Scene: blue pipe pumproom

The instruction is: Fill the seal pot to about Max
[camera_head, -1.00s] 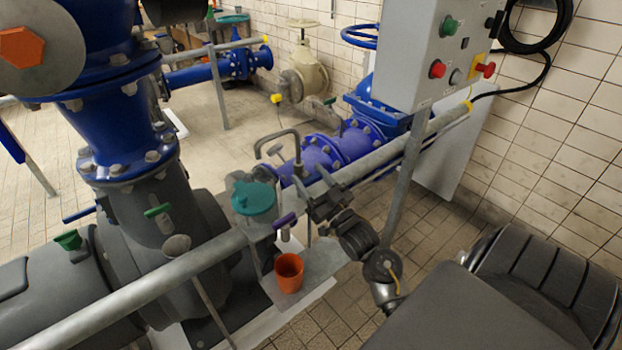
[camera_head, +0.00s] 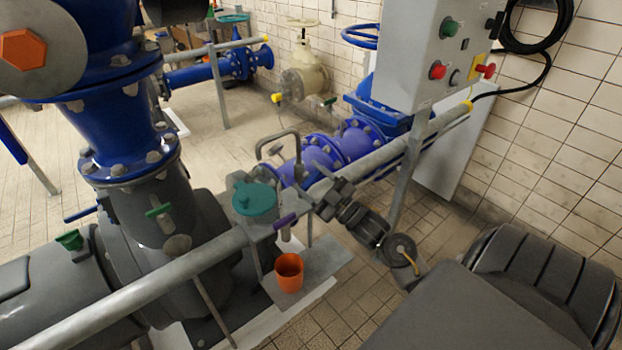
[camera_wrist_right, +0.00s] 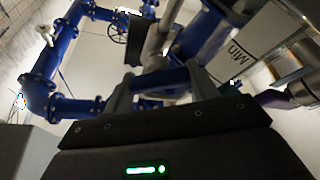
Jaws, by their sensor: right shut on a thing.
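The seal pot appears to be the small grey vessel under a teal lid (camera_head: 255,199). A pale surface marked "Min" (camera_wrist_right: 240,52) shows in the right wrist view; no Max mark or liquid level is visible. A grey bent pipe (camera_head: 292,134) rises behind the pot. A purple-handled tap (camera_head: 285,220) sits on the pot's right, above an orange cup (camera_head: 289,272). My right gripper (camera_head: 316,179) is shut beside the bent pipe, apparently on its handle; the gripped part is hidden. My left gripper is out of view.
A thick grey rail (camera_head: 150,290) crosses in front of the pump and pot. Blue pipework (camera_head: 325,155) lies behind.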

